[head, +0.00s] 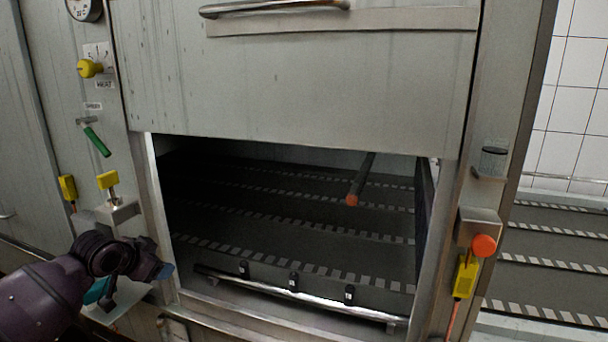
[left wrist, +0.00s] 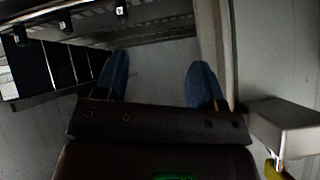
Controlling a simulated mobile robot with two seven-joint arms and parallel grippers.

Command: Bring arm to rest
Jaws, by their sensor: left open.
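My left arm (head: 45,300) comes in from the lower left in the head view. My left gripper (head: 165,271) is beside the lower left edge of the machine's opening, its tip near the frame. In the left wrist view, the two blue fingers of this gripper (left wrist: 160,80) stand wide apart with nothing between them. A plain grey surface shows behind the gap. My right gripper is in neither view.
The grey machine's raised door (head: 300,90) hangs above a dark opening with striped belts. A metal bar (head: 300,295) runs along the opening's lower edge. A yellow plug on a grey box (head: 118,213) is close above my left arm. An orange knob (head: 484,246) is at right.

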